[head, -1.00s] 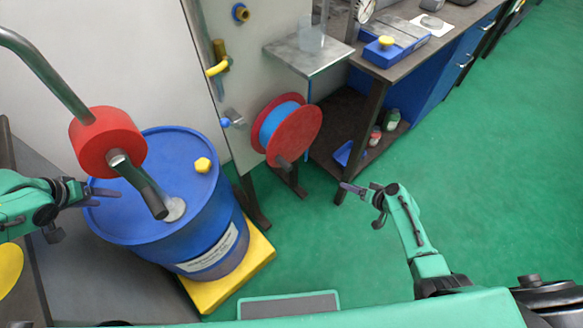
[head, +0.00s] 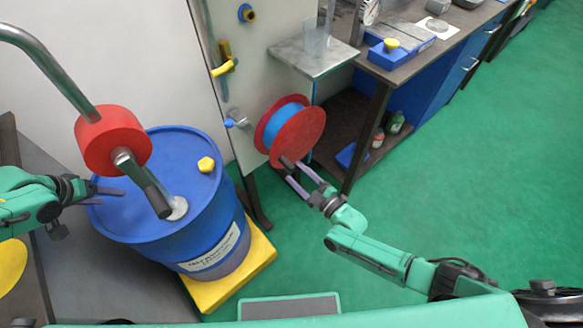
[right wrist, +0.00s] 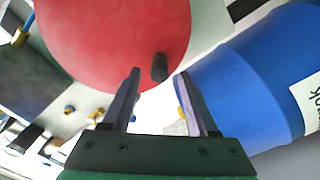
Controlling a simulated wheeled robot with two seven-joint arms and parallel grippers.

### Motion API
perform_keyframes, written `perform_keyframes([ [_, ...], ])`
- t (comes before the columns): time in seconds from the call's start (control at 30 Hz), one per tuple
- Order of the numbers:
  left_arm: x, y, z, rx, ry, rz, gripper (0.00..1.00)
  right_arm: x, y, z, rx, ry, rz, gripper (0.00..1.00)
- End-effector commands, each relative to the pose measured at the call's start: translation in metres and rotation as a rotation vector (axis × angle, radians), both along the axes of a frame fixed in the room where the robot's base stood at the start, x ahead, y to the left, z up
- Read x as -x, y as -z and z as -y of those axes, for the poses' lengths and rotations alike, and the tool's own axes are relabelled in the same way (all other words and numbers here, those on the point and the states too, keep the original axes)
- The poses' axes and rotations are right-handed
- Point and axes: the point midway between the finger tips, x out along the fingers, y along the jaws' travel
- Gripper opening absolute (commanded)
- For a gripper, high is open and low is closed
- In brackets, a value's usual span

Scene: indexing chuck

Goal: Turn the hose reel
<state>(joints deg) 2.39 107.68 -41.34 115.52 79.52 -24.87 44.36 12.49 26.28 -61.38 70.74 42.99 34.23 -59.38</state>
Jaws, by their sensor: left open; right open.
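The hose reel (head: 297,138) has red side discs with a blue hose wound between them, and it is mounted on the pale panel. Its dark crank handle (head: 286,162) sticks out low on the front disc. My right gripper (head: 302,178) is open at the handle. In the right wrist view the red disc (right wrist: 105,35) fills the upper part, and the dark handle (right wrist: 160,67) stands between the lines of the two open fingers (right wrist: 158,85), just beyond their tips. I cannot tell whether they touch it.
A blue drum (head: 160,235) with a red-bodied pump (head: 112,140) stands on a yellow base (head: 235,275) left of the reel. A metal shelf (head: 318,58) juts out above the reel. A workbench (head: 410,65) stands at right. The green floor at right is clear.

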Motion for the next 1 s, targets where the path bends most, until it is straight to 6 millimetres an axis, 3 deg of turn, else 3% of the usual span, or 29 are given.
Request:
perform_keyframes([
  [0.2, 0.0, 0.0, 0.0, 0.0, 0.0, 0.0, 0.66, -0.025, 0.0, -0.018, 0.0, 0.001, 0.0, 0.59],
  [0.43, 0.0, 0.0, 0.0, 0.0, 0.0, 0.0, 0.66, -0.027, 0.0, -0.019, -0.001, 0.002, -0.002, 0.59],
  [0.47, 0.0, 0.0, 0.0, 0.0, 0.0, 0.0, 0.66, -0.027, 0.0, -0.019, -0.001, 0.002, -0.002, 0.56],
  [0.6, 0.0, 0.0, 0.0, 0.0, 0.0, 0.0, 0.66, -0.026, 0.0, -0.019, -0.001, 0.002, -0.002, 0.02],
  [1.0, 0.0, 0.0, 0.0, 0.0, 0.0, 0.0, 0.66, -0.026, 0.0, -0.019, -0.001, 0.001, -0.002, 0.0],
])
